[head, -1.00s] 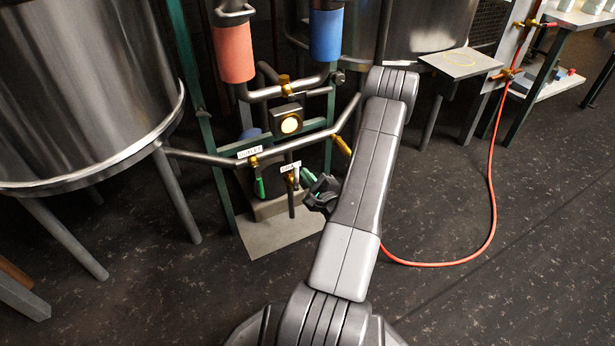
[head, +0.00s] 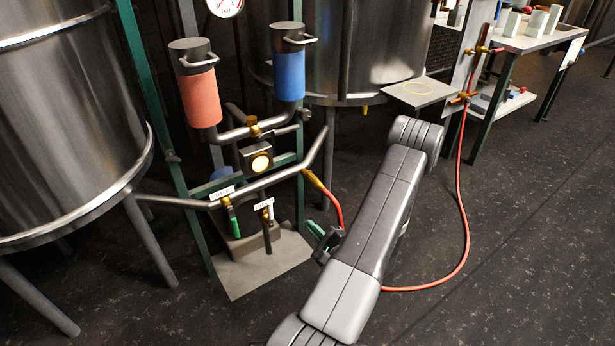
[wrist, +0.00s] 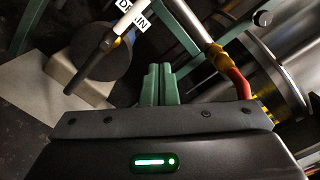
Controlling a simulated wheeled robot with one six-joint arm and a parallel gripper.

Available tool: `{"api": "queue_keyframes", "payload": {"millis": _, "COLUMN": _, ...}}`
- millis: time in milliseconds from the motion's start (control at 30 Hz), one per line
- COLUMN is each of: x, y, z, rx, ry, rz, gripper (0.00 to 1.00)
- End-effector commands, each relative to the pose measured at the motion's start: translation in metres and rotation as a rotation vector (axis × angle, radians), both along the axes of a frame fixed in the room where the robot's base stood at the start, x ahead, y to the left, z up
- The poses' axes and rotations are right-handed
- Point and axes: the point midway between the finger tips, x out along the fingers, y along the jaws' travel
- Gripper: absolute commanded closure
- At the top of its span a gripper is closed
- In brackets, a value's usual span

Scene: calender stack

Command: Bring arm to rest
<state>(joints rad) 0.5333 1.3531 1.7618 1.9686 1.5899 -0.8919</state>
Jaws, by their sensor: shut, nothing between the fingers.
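My gripper (head: 325,240) shows in the head view at the left side of my arm, partly hidden behind the arm link. In the wrist view its green fingers (wrist: 158,84) are shut together with nothing between them. In the head view it is to the right of the pipe stand and its valves, apart from them. A brass fitting with a red hose (wrist: 236,72) is on the right.
A red canister (head: 200,92) and a blue canister (head: 290,70) stand on the pipe frame between two steel tanks. A red hose (head: 464,215) loops over the floor right of my arm. A small table (head: 420,92) is behind.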

Motion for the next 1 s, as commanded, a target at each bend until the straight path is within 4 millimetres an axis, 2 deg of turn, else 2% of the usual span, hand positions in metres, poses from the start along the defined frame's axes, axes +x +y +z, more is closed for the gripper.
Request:
{"api": "queue_keyframes", "payload": {"millis": 267, "x": 0.0, "y": 0.001, "z": 0.0, "rx": 0.0, "ry": 0.0, "rz": 0.0, "gripper": 1.0}}
{"api": "queue_keyframes", "payload": {"millis": 433, "x": 0.008, "y": 0.007, "z": -0.001, "rx": -0.001, "ry": -0.001, "rz": 0.004, "gripper": 1.0}}
{"api": "queue_keyframes", "payload": {"millis": 567, "x": 0.022, "y": 0.018, "z": -0.002, "rx": -0.002, "ry": -0.002, "rz": 0.004, "gripper": 1.0}}
{"api": "queue_keyframes", "payload": {"millis": 933, "x": 0.077, "y": 0.06, "z": -0.002, "rx": -0.001, "ry": -0.004, "rz": 0.004, "gripper": 1.0}}
{"api": "queue_keyframes", "payload": {"millis": 1000, "x": 0.075, "y": 0.071, "z": 0.002, "rx": 0.002, "ry": 0.003, "rz": 0.003, "gripper": 1.0}}
